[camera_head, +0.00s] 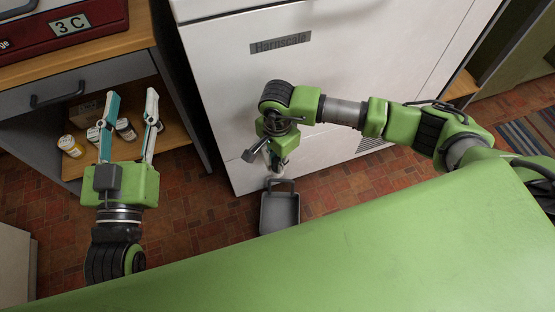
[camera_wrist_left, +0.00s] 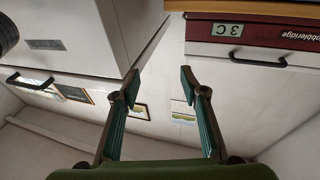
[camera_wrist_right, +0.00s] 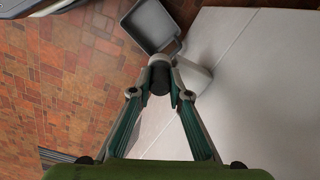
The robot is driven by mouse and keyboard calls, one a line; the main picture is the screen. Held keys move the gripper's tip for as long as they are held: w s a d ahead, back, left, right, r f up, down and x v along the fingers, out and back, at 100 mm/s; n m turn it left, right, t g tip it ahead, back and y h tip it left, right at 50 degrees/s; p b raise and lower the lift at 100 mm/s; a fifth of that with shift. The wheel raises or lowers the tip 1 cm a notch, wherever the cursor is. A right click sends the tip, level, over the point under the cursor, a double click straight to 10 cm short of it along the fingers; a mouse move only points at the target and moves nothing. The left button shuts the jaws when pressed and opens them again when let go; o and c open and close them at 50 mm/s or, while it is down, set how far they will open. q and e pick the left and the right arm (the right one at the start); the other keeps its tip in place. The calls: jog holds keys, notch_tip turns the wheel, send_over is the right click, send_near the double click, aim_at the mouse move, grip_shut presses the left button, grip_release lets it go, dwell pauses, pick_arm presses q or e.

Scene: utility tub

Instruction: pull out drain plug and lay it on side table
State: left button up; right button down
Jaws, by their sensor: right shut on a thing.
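My right gripper (camera_head: 272,160) is low at the front of the white tub unit (camera_head: 300,75) marked "Harnscale". In the right wrist view its fingertips (camera_wrist_right: 160,88) are shut on a dark round plug (camera_wrist_right: 160,77). A pale grey spout (camera_wrist_right: 196,77) is right beside the plug; I cannot tell whether the plug still sits in it. The side table (camera_head: 100,40) with a wooden top stands at the left. My left gripper (camera_head: 132,95) is open and empty in front of its lower shelf; its parted fingers also show in the left wrist view (camera_wrist_left: 158,80).
A grey pan (camera_head: 280,213) lies on the tiled floor below the right gripper. A red box (camera_head: 60,27) marked "3 C" takes up the table top's back left; bare wood shows at the front and right. Several small jars (camera_head: 70,146) stand on the shelf below.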

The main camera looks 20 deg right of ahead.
aim_at(277, 160)
pick_arm(q)
jog(key=shift+f, duration=0.35)
pick_arm(e)
jog(key=shift+r, duration=0.15)
jog(key=shift+r+p, duration=0.75)
jog(key=shift+r, duration=0.25)
jog(key=shift+r+p, duration=0.35)
jog(key=shift+r, duration=0.15)
pick_arm(q)
jog(key=s+a+f+g+y, duration=0.1)
jog(key=f+g, duration=0.2)
jog(key=f, duration=0.3)
jog(key=s+a+f+g+y, duration=0.1)
jog(key=s+f+g, duration=0.1)
jog(key=f+g, duration=0.2)
jog(key=shift+s+a+f+p, duration=0.25)
jog(key=shift+a+f+p, duration=0.15)
jog(key=shift+f, duration=1.4)
pick_arm(e)
jog(key=shift+r, duration=0.5)
